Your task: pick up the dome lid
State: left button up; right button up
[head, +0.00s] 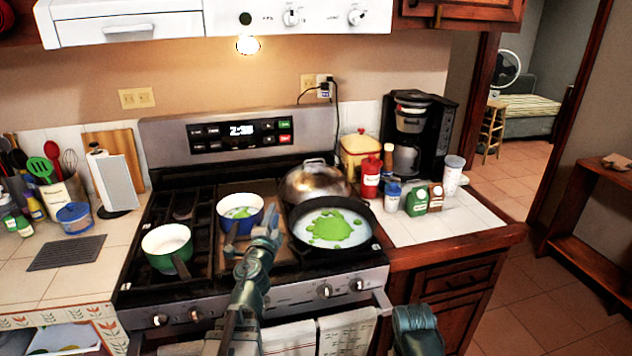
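The dome lid (313,182) is a shiny metal dome with a loop handle on top. It sits at the back of the stove, behind the black skillet (372,248), which hides part of its front edge. My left gripper (268,232) is over the front middle of the stove, between the blue pot and the skillet. It is in front of the lid and to its left, apart from it. Its fingers are small and seen from behind, so their opening is unclear. Only a part of my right arm shows at the bottom edge; its gripper is not visible.
The skillet holds white and green contents. Right of the lid are a yellow canister (358,152), a red bottle (371,178) and a coffee maker (413,130). The right counter front is clear.

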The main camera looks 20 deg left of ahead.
aim_at(304, 180)
jog(key=i, duration=0.85)
jog(key=i+l, duration=0.3)
jog(key=l, duration=0.15)
